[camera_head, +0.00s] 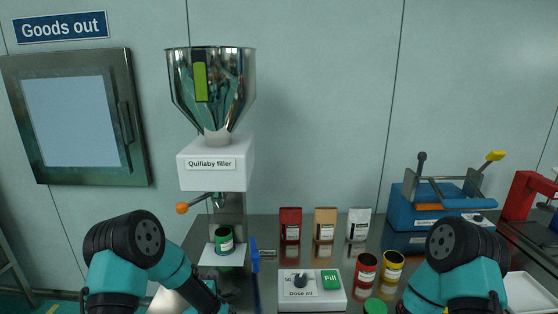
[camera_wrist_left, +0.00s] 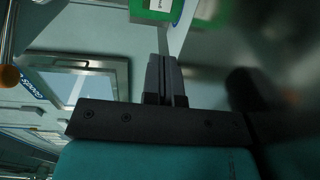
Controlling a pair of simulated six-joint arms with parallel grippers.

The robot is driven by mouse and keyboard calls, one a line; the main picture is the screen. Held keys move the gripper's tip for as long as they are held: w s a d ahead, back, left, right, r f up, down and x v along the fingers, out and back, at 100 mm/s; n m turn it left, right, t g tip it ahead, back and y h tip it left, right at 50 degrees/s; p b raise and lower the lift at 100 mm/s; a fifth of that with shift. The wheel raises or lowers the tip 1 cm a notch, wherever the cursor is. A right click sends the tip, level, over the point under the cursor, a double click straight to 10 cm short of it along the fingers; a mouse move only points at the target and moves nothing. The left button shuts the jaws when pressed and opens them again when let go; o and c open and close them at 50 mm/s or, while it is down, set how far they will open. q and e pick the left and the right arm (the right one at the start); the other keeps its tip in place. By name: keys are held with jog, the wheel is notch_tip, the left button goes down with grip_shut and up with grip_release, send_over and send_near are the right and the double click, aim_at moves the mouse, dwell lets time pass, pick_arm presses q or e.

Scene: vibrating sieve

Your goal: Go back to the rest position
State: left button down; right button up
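My left arm comes in from the lower left of the head view, and its gripper is hard to make out there. In the left wrist view the fingers of my left gripper (camera_wrist_left: 165,62) lie side by side, shut, with nothing seen between them. A green jar (camera_head: 224,240) stands upright on the white platform under the filler's spout. A green and white piece, likely this jar (camera_wrist_left: 154,14), shows at the top of the left wrist view, beyond the fingertips. My right arm shows at the lower right of the head view, but its gripper is out of the picture.
The Quillaby filler (camera_head: 215,165) rises behind the jar. A dose box (camera_head: 312,291) with a green Fill button stands at front centre. Red (camera_head: 365,268) and yellow (camera_head: 392,266) jars stand to its right. Three pouches (camera_head: 325,225) stand behind. A blue machine (camera_head: 425,206) is at right.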

pick_arm(q)
jog(key=shift+s, duration=1.4)
